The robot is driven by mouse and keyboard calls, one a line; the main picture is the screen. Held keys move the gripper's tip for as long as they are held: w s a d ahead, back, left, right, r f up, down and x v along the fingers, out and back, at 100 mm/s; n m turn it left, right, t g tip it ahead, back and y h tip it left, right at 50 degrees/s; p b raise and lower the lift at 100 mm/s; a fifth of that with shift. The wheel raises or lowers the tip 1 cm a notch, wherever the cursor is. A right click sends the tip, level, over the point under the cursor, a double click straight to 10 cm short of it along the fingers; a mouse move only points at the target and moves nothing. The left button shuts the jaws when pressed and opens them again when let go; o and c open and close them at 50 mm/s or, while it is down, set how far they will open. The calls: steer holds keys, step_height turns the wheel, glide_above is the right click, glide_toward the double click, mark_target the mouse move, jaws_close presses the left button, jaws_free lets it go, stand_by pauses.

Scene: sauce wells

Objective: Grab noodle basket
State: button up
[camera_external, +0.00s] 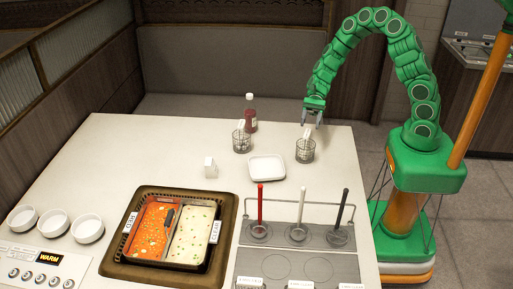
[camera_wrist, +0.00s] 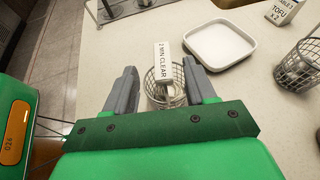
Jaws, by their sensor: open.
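A round wire basket (camera_external: 305,152) stands on the white counter near its right edge. It also shows in the wrist view (camera_wrist: 154,90), with a white card (camera_wrist: 164,62) marked "2 MIN CLEAR" in it. My gripper (camera_external: 312,117) is open and empty, above and beyond this basket in the external view. In the wrist view my gripper (camera_wrist: 159,65) has its fingers apart, with the basket showing between them; no contact is visible. A second wire basket (camera_external: 241,143) stands to the left and shows at the right of the wrist view (camera_wrist: 292,72).
A white square tray (camera_external: 267,168) lies near the baskets. A red sauce bottle (camera_external: 250,113) stands behind the left basket. A small card (camera_external: 210,167) stands further left. A framed two-part sauce well (camera_external: 128,243) and a station with red, white and black handles (camera_external: 341,206) are in front.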

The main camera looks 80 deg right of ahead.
mark_target(310, 131)
steer(key=shift+w+d+f, duration=0.15)
steer(key=shift+f, duration=0.15)
steer(key=shift+x, duration=3.85)
jaws_close()
